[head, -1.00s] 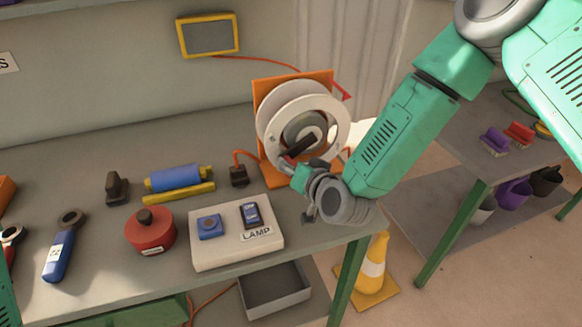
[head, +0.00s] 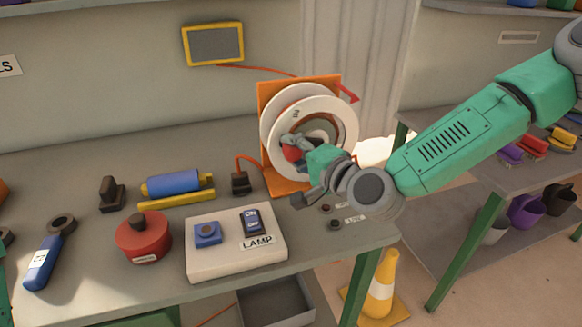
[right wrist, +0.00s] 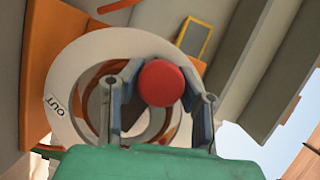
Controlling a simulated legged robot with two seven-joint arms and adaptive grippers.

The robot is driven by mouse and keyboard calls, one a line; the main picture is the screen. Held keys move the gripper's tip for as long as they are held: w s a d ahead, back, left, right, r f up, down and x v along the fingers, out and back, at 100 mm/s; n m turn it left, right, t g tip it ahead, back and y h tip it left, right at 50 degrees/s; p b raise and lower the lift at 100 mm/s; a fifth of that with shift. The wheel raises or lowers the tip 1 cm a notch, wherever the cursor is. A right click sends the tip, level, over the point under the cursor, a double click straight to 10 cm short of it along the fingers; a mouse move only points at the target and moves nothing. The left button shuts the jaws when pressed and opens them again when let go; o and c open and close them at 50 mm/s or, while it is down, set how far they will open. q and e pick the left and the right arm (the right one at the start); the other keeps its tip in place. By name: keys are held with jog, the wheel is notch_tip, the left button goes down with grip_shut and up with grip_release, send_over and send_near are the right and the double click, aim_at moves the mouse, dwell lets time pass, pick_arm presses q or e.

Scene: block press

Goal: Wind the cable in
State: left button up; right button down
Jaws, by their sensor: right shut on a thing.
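The cable reel (head: 343,112) stands upright on the grey bench, with white round flanges on an orange bracket (head: 268,90). It also shows in the right wrist view (right wrist: 64,82), where its flange reads "OUT". Orange cable (head: 247,158) runs from the reel's left side to a black plug block (head: 240,183). My right gripper (head: 292,145) is in front of the reel face, shut on the red crank knob (head: 290,154). In the right wrist view the round red knob (right wrist: 161,83) sits between the two fingers. The gripper and wrist hide part of the hub.
A lamp switch box (head: 232,265), a red round pot (head: 143,240) and a blue roller (head: 173,183) stand left of the reel. A yellow-framed panel (head: 213,44) hangs behind. A cone (head: 381,285) stands on the floor beside the bench's right end.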

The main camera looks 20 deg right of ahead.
jog(key=m+b, duration=0.1)
jog(key=d+r+m+t+b, duration=0.1)
jog(key=m+b, duration=0.1)
jog(key=shift+s+r+y, duration=0.1)
jog(key=shift+r+y, duration=0.15)
jog(key=shift+y, duration=0.15)
jog(key=shift+d+r+m+t+b, duration=0.15)
jog(key=shift+r+m+t+b, duration=0.25)
jog(key=shift+m+b, duration=0.35)
jog(key=shift+r, duration=0.1)
jog(key=c, duration=1.1)
grip_release()
jog(key=shift+d, duration=0.1)
jog(key=shift+d+r, duration=0.1)
send_near(286, 127)
jog(key=shift+v, duration=1.25)
